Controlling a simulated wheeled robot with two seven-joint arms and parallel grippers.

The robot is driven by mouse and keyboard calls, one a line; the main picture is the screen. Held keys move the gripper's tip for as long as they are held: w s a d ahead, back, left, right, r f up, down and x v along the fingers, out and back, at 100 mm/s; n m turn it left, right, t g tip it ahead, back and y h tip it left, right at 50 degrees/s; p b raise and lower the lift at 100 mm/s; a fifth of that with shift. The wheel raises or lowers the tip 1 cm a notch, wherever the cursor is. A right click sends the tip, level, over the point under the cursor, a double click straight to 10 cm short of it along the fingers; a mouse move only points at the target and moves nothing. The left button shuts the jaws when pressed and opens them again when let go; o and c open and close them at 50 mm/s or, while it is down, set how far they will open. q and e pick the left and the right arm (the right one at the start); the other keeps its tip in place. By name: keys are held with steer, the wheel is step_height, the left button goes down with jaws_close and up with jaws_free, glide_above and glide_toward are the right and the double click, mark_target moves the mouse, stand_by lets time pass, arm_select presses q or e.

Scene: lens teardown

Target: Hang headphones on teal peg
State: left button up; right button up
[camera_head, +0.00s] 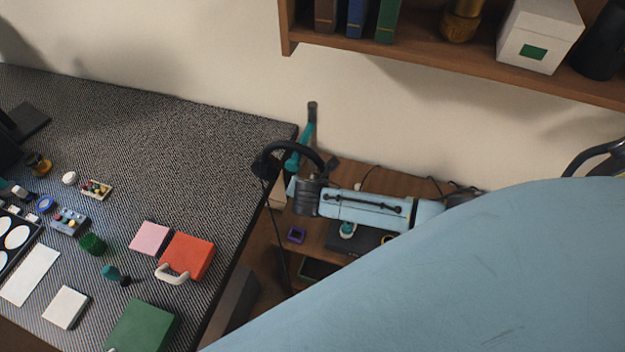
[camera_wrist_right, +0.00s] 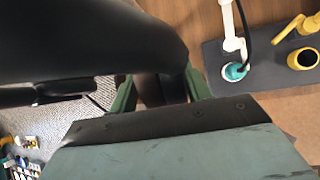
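The black headphones (camera_head: 284,146) are up in the air at the end of my right arm, with the band arched upward and a round ear cup at its left end. The teal peg (camera_head: 304,134) is just behind the band, near the wall; its blunt teal end shows under the arch. I cannot tell whether the band touches the peg. My right gripper (camera_wrist_right: 160,90) has its two green fingers on either side of a dark part of the headphones (camera_wrist_right: 100,38), which fill the upper left of the wrist view. My left gripper is out of view.
A wooden desk (camera_head: 345,180) below holds a dark mat with small items. A patterned table (camera_head: 190,125) at left carries a red box (camera_head: 187,256), a green box (camera_head: 143,326) and several small things. A wall shelf (camera_head: 440,58) hangs above right.

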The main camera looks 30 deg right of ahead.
steer(key=shift+o, duration=1.3)
steer(key=shift+s, duration=0.1)
steer(key=p+v, duration=0.2)
steer(key=v, duration=1.1)
steer(key=shift+r, duration=0.2)
steer(key=shift+a, duration=0.15)
